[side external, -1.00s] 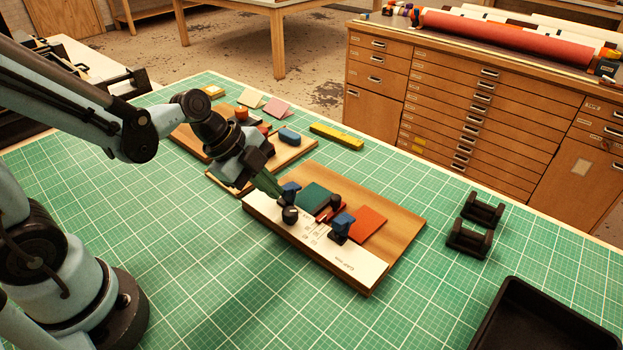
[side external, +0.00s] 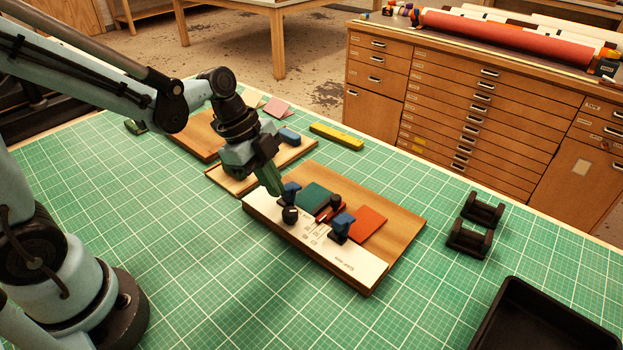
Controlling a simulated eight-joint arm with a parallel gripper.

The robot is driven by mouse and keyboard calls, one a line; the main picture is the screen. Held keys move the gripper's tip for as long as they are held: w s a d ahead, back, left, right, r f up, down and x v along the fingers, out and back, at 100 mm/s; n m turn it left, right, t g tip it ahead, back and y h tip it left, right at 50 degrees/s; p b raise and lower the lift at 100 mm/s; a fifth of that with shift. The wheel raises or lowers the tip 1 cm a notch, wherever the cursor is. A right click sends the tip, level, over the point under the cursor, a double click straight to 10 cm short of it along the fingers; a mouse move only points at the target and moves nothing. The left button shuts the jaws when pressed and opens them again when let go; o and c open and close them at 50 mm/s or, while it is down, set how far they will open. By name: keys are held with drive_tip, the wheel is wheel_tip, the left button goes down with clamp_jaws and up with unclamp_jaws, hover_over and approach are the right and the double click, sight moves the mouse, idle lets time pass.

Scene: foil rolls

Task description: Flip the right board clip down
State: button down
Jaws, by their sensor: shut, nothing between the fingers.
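A wooden board (side external: 397,217) lies on the green mat, with a white printed strip (side external: 355,263) along its near edge. The right board clip (side external: 342,227), a blue top on a black base, stands on the board beside a red-orange sheet (side external: 369,222). The left clip (side external: 290,193), also blue, stands next to a dark green sheet (side external: 314,198). My gripper (side external: 275,188) has green fingers, shut and empty. Its tips are just left of the left clip, well away from the right clip; whether they touch the left clip I cannot tell.
Black knobs (side external: 290,215) and a small red piece (side external: 325,216) sit near the clips. A wooden tray (side external: 222,180) with a blue block (side external: 289,136) lies behind. Black cradles (side external: 468,238) and a black bin (side external: 545,320) are at right. The near mat is clear.

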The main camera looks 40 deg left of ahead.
sight(290, 191)
drive_tip(key=shift+w+r+g, duration=0.15)
drive_tip(key=shift+w+g, duration=0.15)
drive_tip(key=shift+g, duration=0.2)
drive_tip(key=shift+w+g, duration=0.25)
drive_tip(key=shift+g, duration=0.05)
drive_tip(key=shift+w+r, duration=0.15)
drive_tip(key=shift+w, duration=0.3)
drive_tip(key=shift+w+n+g, duration=0.3)
drive_tip(key=shift+w+g, duration=0.25)
drive_tip(key=shift+g, duration=0.05)
drive_tip(key=shift+r, duration=0.2)
drive_tip(key=shift+r, duration=0.65)
